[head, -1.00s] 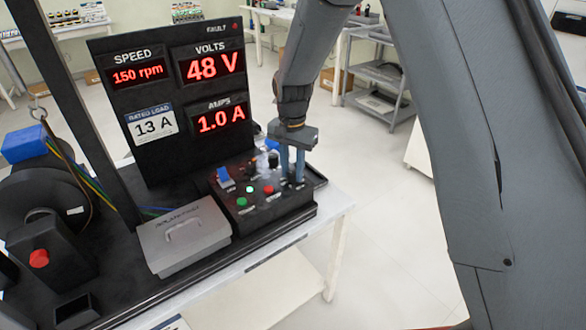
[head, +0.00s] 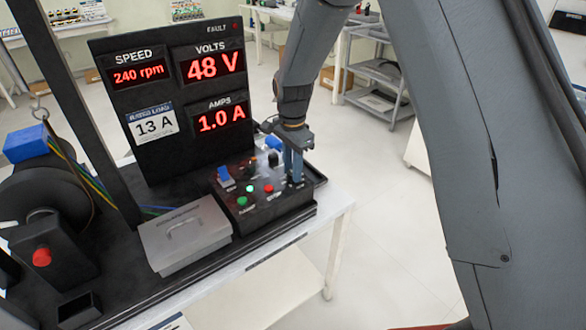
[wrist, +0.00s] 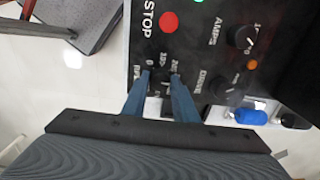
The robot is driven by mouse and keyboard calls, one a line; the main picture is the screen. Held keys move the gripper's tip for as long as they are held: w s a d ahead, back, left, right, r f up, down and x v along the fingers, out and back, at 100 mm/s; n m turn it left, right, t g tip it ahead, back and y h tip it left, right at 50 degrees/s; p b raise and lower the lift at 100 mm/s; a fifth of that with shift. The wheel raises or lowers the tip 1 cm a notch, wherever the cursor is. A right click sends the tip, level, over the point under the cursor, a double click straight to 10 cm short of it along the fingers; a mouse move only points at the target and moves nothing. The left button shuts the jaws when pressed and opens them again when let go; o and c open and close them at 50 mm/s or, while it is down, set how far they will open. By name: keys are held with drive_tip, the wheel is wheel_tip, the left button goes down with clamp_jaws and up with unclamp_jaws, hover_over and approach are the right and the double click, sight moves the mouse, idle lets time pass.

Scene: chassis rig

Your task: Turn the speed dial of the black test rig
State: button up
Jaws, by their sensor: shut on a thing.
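The black test rig (head: 130,170) stands on a white table and carries a panel of red readouts. The speed readout (head: 138,75) shows 240 rpm, volts 48 V and amps 1.0 A. The control box (head: 280,208) sits at the rig's right front. My gripper (head: 293,176) points down at the box's right end. In the wrist view my gripper (wrist: 161,78) has its blue fingers on either side of the dark speed dial (wrist: 160,84), shut on it. The fingers partly hide the dial and its rpm scale.
Close to the dial are a red STOP button (wrist: 168,22), the DRIVE knob (wrist: 222,90) and the AMPS knob (wrist: 240,38). A grey lidded box (head: 185,238) is left of the control box. Open floor lies right of the table.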

drive_tip(key=shift+w+r, duration=0.15)
drive_tip(key=shift+w, duration=0.1)
drive_tip(key=o, duration=0.9)
drive_tip(key=shift+o, duration=0.8)
drive_tip(key=shift+s, duration=0.1)
drive_tip(key=shift+r+b, duration=1.1)
drive_tip(key=shift+r, duration=2.7)
drive_tip(key=s+d+n, duration=0.5)
drive_tip(key=s+d, duration=0.5)
drive_tip(key=shift+s+d+r+t, duration=0.15)
drive_tip(key=shift+d+r+t, duration=0.05)
drive_tip(key=shift+d+t, duration=0.2)
drive_tip(key=s+d+n, duration=0.2)
drive_tip(key=s, duration=0.2)
drive_tip(key=s+d+f+n, duration=0.1)
drive_tip(key=s+d+n, duration=0.1)
drive_tip(key=s, duration=0.2)
drive_tip(key=s+d+n, duration=0.2)
drive_tip(key=s, duration=0.2)
drive_tip(key=shift+s+d+f+t, duration=0.3)
drive_tip(key=shift+s+d+f, duration=0.05)
drive_tip(key=shift+s+d, duration=0.05)
drive_tip(key=shift+c, duration=0.3)
